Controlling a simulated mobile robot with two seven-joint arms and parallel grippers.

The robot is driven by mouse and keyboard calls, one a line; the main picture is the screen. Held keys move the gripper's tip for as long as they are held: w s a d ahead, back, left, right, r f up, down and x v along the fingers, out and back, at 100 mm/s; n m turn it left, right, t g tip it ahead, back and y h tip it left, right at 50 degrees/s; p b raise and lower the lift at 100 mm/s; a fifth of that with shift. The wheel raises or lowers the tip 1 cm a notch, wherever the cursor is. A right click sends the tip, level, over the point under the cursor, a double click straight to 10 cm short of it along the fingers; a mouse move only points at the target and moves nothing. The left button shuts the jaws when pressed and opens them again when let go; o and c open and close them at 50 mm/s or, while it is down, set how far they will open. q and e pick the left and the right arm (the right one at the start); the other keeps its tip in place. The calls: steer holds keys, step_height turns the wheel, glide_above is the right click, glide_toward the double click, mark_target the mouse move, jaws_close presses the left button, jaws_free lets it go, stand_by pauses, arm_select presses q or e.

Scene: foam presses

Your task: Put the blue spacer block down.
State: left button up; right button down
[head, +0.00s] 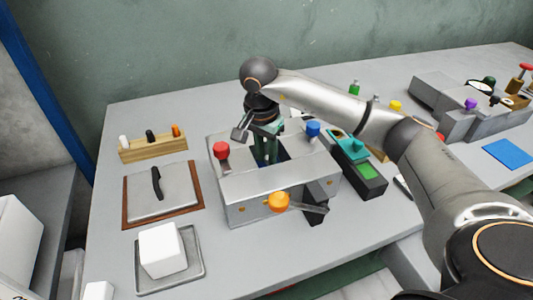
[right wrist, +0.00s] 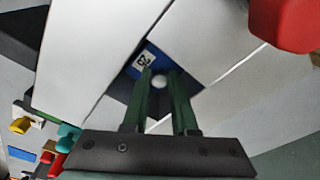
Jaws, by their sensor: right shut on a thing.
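The blue spacer block (right wrist: 145,60) shows in the right wrist view with a white number label on it. It is at the square opening of the grey press (head: 240,208), and I cannot tell whether it touches the bottom. My right gripper (right wrist: 159,80) points down into this opening, its green fingers shut on the block around a small white knob (right wrist: 160,81). In the head view the right gripper (head: 266,153) stands over the press opening, and its fingers hide most of the block. My left gripper is not in view.
The press carries a red knob (head: 221,150), a blue knob (head: 313,129) and an orange knob (head: 279,202). A wooden rack (head: 150,152), a brown-edged board (head: 136,215) and a white block (head: 162,250) on a tray lie left. A dark tray (head: 372,187) stands right.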

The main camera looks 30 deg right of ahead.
steer(key=c, duration=1)
jaws_free()
steer(key=shift+f, duration=0.1)
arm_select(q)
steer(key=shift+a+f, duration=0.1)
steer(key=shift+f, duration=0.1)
arm_select(e)
steer(key=shift+r, duration=0.3)
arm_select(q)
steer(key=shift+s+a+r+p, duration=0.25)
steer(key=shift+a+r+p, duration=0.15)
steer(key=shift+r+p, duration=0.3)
arm_select(e)
steer(key=shift+s+a+r, duration=0.1)
steer(key=shift+a+r, duration=0.15)
steer(key=shift+r, duration=1.7)
steer(key=shift+s+a+r, duration=0.1)
steer(key=shift+a+r, duration=0.1)
steer(key=shift+r, duration=1.7)
steer(key=shift+s+a+r, duration=0.1)
steer(key=shift+a+r, duration=0.15)
steer(key=shift+r, duration=1.7)
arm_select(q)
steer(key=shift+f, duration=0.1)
